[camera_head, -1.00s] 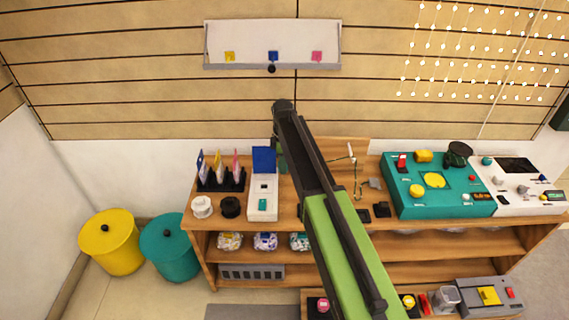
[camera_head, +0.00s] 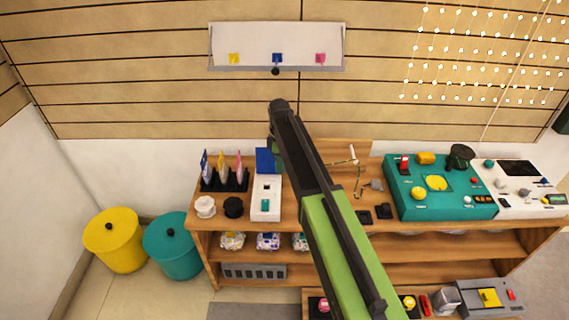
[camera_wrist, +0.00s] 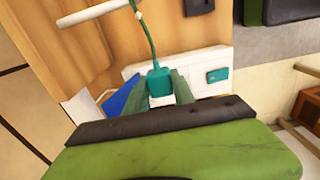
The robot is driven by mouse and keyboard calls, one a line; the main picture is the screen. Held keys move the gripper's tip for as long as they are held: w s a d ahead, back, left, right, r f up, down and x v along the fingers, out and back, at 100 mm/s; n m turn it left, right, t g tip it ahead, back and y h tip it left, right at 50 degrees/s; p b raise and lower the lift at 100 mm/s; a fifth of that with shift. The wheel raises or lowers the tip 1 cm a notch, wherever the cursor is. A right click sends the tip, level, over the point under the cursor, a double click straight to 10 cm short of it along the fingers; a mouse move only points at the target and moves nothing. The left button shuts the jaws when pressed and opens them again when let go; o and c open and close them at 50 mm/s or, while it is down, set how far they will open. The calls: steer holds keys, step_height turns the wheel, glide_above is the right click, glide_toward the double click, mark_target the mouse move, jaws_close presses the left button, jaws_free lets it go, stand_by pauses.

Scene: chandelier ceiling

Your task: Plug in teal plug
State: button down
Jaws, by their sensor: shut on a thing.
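The teal plug (camera_wrist: 160,83) is a small block with a green cable (camera_wrist: 150,42) running up from it in the wrist view. My gripper (camera_wrist: 162,90) is shut on it, with one finger on each side. In the head view my arm hides most of the gripper and the plug. Below and beside the plug lies a white box (camera_wrist: 208,60) with a teal square and a blue lid (camera_wrist: 122,98). This white box (camera_head: 266,188) stands on the wooden shelf in the head view, its blue lid partly behind my arm. I cannot tell where a socket is.
A dark rack with coloured cards (camera_head: 224,182) stands left of the white box. White and black round pieces (camera_head: 205,207) sit in front of it. A teal console (camera_head: 440,200) is at the right. A white rod (camera_wrist: 93,13) lies by the cable. Two bins stand at left.

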steer(key=s+a+r+p, duration=0.2)
steer(key=a+r+p, duration=0.1)
steer(key=a, duration=0.2)
steer(key=shift+a+r, duration=0.15)
steer(key=shift+f, duration=0.2)
stand_by(0.5)
step_height(320, 180, down, 8)
steer(key=b, duration=0.8)
steer(key=shift+r, duration=0.25)
steer(key=shift+f+b, duration=0.65)
steer(key=shift+f+b, duration=0.65)
stand_by(1.5)
steer(key=c, duration=0.6)
jaws_free()
